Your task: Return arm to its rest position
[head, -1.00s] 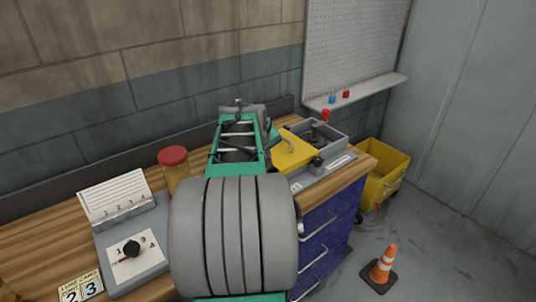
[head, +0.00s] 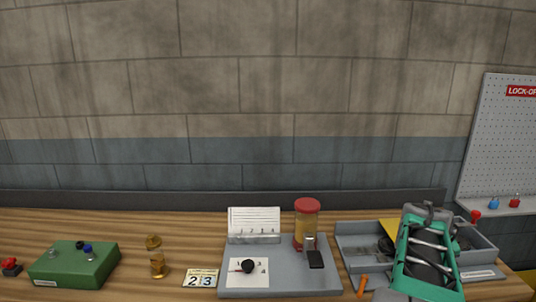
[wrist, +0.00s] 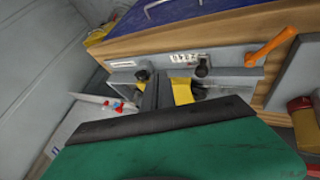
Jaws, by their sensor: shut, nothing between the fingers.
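My arm, green and grey, rises at the right of the head view. My gripper (head: 428,212) is at its far end, mostly hidden behind the arm's own links. In the wrist view my gripper (wrist: 154,94) shows dark fingers closed together with nothing held. It is over the grey tray (head: 357,237) at the right of the bench. The tray holds a yellow part (wrist: 182,91) and dark knobs. I cannot tell the exact gap between fingers and tray.
Left of my arm are a grey panel (head: 301,283) with a dial, a red-lidded jar (head: 307,226), an orange handle (head: 362,287), a brass piece (head: 156,258) and a green box (head: 76,264). A pegboard (head: 505,140) and shelf are at right.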

